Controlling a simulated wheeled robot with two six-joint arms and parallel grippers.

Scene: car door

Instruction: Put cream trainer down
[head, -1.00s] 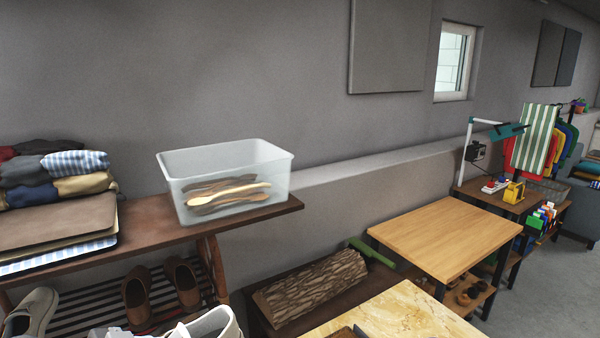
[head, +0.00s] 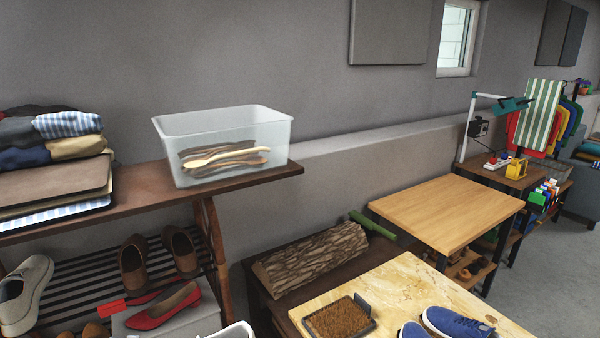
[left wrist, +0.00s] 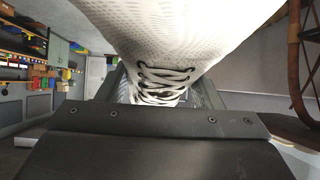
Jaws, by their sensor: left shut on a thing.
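A cream trainer (left wrist: 170,45) with black-and-white laces fills the upper middle of the left wrist view. My left gripper (left wrist: 158,92) is shut on it at the laced part. The trainer's far end is cut off by the picture edge. In the head view my left gripper is not visible; only a white rim (head: 236,331) shows at the bottom edge, and I cannot tell what it belongs to. A similar pale trainer (head: 24,292) stands on the slatted shoe rack (head: 80,268) at the left. My right gripper is in neither view.
Brown shoes (head: 180,250) and a red shoe (head: 165,305) on a pale box (head: 190,322) occupy the rack area. Above is a wooden shelf (head: 135,190) with a clear bin (head: 225,125). A pale table (head: 400,290) at right holds a brush mat (head: 340,318) and blue shoes (head: 455,322).

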